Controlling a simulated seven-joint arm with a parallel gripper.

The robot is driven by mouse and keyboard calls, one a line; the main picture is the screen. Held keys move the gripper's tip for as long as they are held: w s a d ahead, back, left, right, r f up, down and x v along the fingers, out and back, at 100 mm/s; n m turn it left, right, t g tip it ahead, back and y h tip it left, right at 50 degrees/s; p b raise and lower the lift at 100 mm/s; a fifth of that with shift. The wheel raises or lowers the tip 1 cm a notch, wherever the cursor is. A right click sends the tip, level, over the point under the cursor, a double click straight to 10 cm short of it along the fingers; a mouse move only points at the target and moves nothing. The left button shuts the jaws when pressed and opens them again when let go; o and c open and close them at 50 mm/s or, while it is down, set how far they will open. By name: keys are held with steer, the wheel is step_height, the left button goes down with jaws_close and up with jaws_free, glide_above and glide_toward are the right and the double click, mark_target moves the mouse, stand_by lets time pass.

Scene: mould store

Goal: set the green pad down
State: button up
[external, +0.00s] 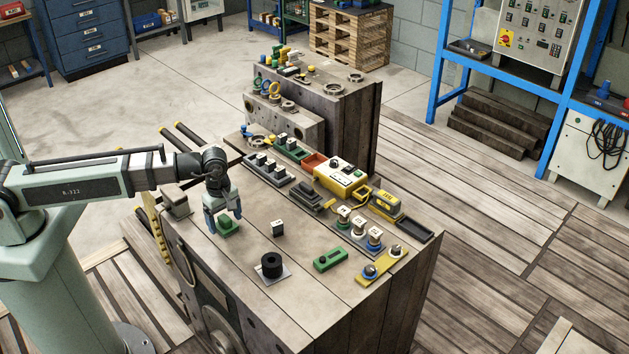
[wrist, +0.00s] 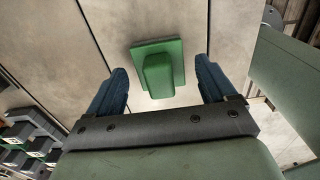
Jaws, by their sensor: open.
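The green pad (external: 228,227) is a flat green plate with a raised green block on top. It rests on the left part of the wooden block's top. In the wrist view the pad (wrist: 158,68) shows beyond and between my fingers, with a gap on each side. My gripper (external: 224,218) has blue fingers pointing down, just over the pad. It is open, and the wrist view shows its two fingers (wrist: 162,82) spread apart and touching nothing that I can see.
A small dark block (external: 278,229) and a black cylinder on a plate (external: 271,266) stand right of the pad. A green box (external: 330,260) and a yellow control box (external: 340,178) lie further right. The bare top around the pad is clear.

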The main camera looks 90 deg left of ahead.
mark_target(224, 217)
step_height(224, 217, up, 12)
stand_by(0.7)
